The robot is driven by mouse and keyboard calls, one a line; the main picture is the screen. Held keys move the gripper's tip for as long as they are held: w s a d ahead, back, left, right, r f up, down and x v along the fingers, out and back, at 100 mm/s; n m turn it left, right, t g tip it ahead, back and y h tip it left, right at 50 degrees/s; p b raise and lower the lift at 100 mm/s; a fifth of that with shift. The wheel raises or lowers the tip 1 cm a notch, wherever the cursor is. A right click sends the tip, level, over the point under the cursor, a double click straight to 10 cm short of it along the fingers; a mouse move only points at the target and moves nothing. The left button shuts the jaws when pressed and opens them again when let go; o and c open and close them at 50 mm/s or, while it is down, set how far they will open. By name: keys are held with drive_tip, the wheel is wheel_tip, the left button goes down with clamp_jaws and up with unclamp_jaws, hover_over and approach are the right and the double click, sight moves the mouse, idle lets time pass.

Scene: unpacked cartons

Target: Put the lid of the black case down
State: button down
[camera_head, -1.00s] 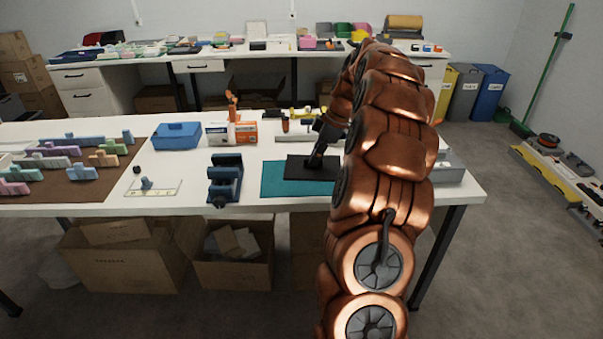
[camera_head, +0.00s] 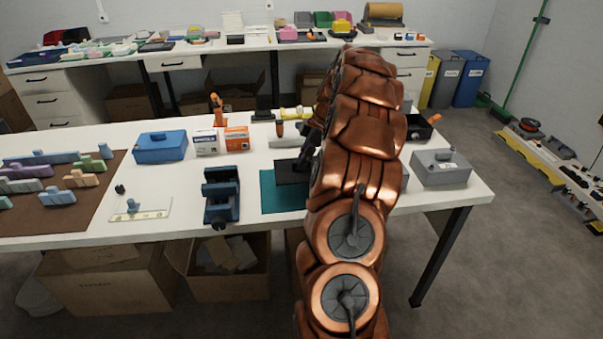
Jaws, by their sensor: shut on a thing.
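A flat black panel (camera_head: 291,173), which looks like the lid, is at the teal mat (camera_head: 281,199). I cannot tell whether it touches the mat or hangs just above it. My gripper (camera_head: 303,164) is shut on it from above; the fingertips are small and dark, and my arm hides the panel's right side. An open black box (camera_head: 421,131), likely the black case, stands right of my arm at the back of the table, partly hidden by the arm. An orange part shows at its right edge.
A grey lidded box (camera_head: 441,172) stands at the table's right end. A dark blue vise-like block (camera_head: 221,199) is left of the mat. A blue toolbox (camera_head: 160,148), small cartons (camera_head: 236,141) and tools stand behind. The table front between the clear plate (camera_head: 140,209) and the block is bare.

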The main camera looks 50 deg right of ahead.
sight(304, 174)
drive_tip(key=shift+f+p, duration=0.45)
drive_tip(key=shift+f, duration=2.15)
drive_tip(key=shift+f, duration=0.15)
drive_tip(key=c, duration=1.2)
unclamp_jaws()
drive_tip(key=b+v, duration=0.2)
drive_tip(key=v, duration=1)
drive_tip(key=shift+a, duration=0.15)
